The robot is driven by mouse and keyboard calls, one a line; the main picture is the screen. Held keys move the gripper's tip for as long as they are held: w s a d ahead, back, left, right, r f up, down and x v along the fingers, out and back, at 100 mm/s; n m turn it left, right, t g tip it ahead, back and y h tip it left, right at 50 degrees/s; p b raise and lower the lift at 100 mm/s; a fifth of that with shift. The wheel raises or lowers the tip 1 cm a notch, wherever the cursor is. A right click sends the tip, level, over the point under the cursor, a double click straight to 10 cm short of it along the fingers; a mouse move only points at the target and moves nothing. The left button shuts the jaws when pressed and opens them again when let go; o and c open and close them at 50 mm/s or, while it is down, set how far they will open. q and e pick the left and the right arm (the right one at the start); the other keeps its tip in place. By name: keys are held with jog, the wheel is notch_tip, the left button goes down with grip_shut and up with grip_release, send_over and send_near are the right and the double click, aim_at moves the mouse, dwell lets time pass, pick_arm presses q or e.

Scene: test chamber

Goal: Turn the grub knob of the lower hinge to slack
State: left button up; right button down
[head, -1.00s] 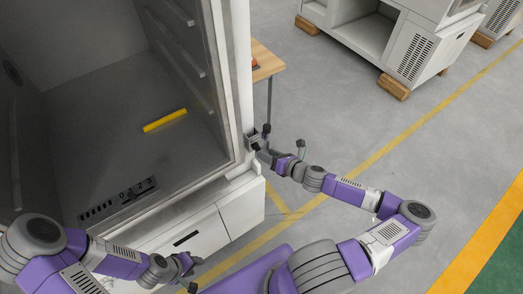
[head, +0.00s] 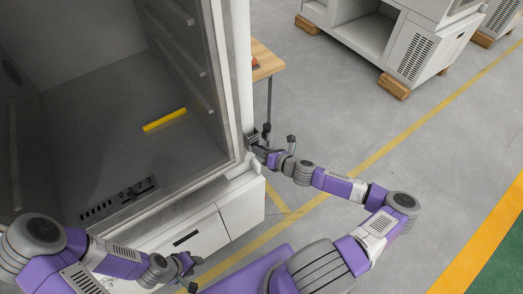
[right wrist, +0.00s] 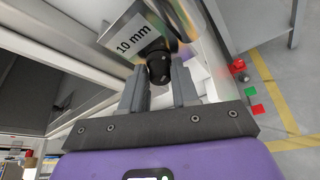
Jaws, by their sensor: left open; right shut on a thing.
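The lower hinge (head: 251,136) sits on the right edge of the chamber's white frame. In the right wrist view its black grub knob (right wrist: 158,66) stands between the two grey fingers, under a metal plate marked "10 mm" (right wrist: 128,40). My right gripper (head: 262,151) is at the hinge and shut on the knob. The knob's pointing direction is hard to read, as the fingers flank it. My left gripper (head: 190,265) is open and empty, in front of the chamber's lower white panel.
The test chamber (head: 100,110) stands at left, with a yellow bar (head: 164,120) on its floor. A wooden-topped table (head: 266,62) is just behind the hinge. A white cabinet (head: 415,50) on wooden blocks stands farther back. Floor to the right is clear.

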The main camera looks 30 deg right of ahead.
jog(key=shift+r+n, duration=0.1)
jog(key=shift+n, duration=0.2)
jog(key=n+t+h, duration=0.1)
jog(key=n+h, duration=0.2)
jog(key=n, duration=0.2)
jog(key=n+t+h+b, duration=0.1)
jog(key=n+h, duration=0.2)
jog(key=n, duration=0.3)
jog(key=a+n+t+h+b, duration=0.1)
jog(key=n+h, duration=0.2)
jog(key=n, duration=0.2)
jog(key=shift+a+f+n+t+h, duration=0.1)
jog(key=shift+f+n+t+h, duration=0.2)
jog(key=shift+f+n, duration=0.1)
dwell(0.4)
dwell(0.4)
jog(key=c, duration=0.9)
grip_release()
jog(key=shift+o, duration=0.2)
